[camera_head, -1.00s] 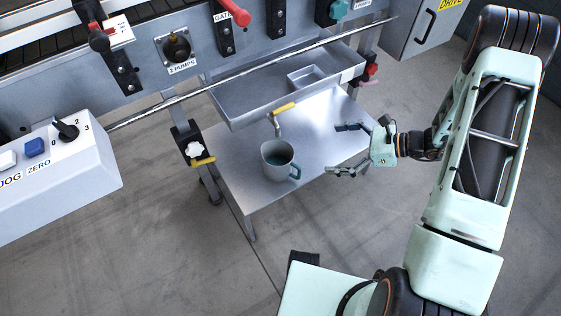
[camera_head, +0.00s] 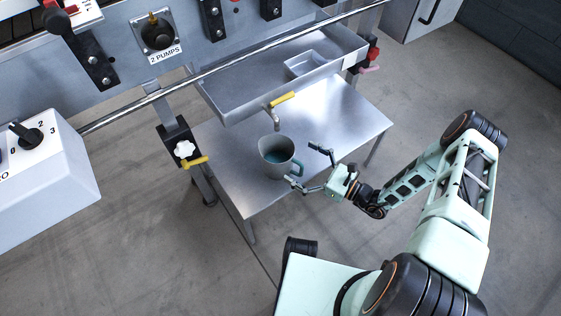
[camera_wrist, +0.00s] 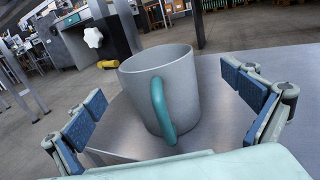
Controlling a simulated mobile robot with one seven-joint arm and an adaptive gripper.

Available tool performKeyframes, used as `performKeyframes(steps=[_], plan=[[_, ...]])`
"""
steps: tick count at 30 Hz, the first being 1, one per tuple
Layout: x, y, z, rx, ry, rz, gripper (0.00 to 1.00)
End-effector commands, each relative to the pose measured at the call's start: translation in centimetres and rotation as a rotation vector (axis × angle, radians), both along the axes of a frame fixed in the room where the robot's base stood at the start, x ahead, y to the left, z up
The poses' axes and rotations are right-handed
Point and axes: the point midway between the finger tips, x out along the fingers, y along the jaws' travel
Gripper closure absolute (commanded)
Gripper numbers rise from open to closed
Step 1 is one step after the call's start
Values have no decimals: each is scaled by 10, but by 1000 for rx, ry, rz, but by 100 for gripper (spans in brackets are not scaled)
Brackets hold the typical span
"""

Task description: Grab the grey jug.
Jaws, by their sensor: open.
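The grey jug (camera_head: 273,154) stands upright on the low metal table (camera_head: 237,184), under a tap with a yellow handle (camera_head: 283,98). Its teal handle (camera_head: 298,168) faces my gripper, and something teal shows inside it. In the wrist view the jug (camera_wrist: 188,82) is between my two fingers, with the teal handle (camera_wrist: 162,110) toward the camera. My gripper (camera_head: 305,165) is open, just to the right of the jug. In the wrist view its blue-padded fingers (camera_wrist: 168,100) are spread wide on both sides, apart from the jug.
A grey drip tray (camera_head: 235,103) hangs above the back of the table. A metal rail (camera_head: 250,65) runs across in front of the machine. A post with a white star knob (camera_head: 184,149) stands left of the jug. The table's right side is clear.

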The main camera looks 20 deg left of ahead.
Motion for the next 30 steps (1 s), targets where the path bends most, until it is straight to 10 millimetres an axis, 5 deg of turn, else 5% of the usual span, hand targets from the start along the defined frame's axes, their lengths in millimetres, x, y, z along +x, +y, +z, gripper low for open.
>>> performKeyframes(steps=[15, 25, 30], plan=[[13, 59, -3, 0, 0, 4, 0], [16, 65, -1, -1, 0, 2, 0], [16, 65, -1, -1, 0, 2, 19]])
